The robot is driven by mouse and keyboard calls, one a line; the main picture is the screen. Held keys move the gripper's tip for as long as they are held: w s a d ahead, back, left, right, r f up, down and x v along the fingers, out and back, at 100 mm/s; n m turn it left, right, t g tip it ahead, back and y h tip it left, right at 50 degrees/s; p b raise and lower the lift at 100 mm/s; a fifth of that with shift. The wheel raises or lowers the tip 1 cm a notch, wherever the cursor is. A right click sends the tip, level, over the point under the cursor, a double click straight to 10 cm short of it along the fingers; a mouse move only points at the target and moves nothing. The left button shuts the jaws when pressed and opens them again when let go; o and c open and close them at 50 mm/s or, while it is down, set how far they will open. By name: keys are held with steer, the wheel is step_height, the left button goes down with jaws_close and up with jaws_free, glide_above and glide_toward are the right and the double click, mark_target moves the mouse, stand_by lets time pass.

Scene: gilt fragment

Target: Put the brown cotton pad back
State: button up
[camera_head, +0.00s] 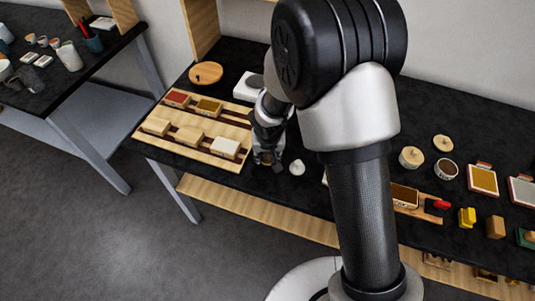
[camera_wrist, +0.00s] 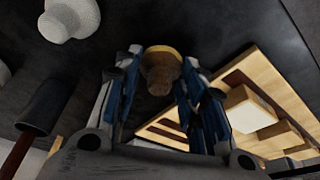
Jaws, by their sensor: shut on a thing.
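My gripper (camera_wrist: 158,78) is shut on a small round brown pad (camera_wrist: 160,72) with a tan rim, which I take to be the brown cotton pad. It sits between the two fingers. In the head view my gripper (camera_head: 266,158) is low over the black table, just right of the wooden rack, and the pad is mostly hidden there. The wooden rack (camera_head: 168,138) holds a red-topped block (camera_head: 177,98) and a brown-topped block (camera_head: 208,106) in its back row, with pale blocks (camera_head: 189,135) in front. The rack (camera_wrist: 262,62) also shows at right in the wrist view.
A small white knobbed thing (camera_head: 297,167) stands close to the right of my gripper. A round wooden disc (camera_head: 206,73) and a white device (camera_head: 249,86) lie behind the rack. Round wooden pieces (camera_head: 412,157), a cup (camera_head: 446,168) and coloured pads (camera_head: 484,179) stand farther right.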

steer(key=shift+f, duration=0.2)
steer(key=o, duration=1)
steer(key=shift+o, duration=0.2)
steer(key=shift+r, duration=0.1)
steer(key=d+p+v, duration=0.2)
steer(key=v, duration=0.8)
steer(key=d+p+v, duration=0.2)
steer(key=v, duration=0.9)
steer(key=s+d+r, duration=0.5)
steer(key=s+r, duration=0.1)
steer(key=s, duration=0.4)
steer(key=s+d+r+t, duration=0.1)
steer(key=s+d+r, duration=0.4)
steer(key=s, duration=0.4)
steer(key=shift+s+r+m, duration=0.3)
steer(key=shift+s+r, duration=0.05)
steer(key=shift+r, duration=0.05)
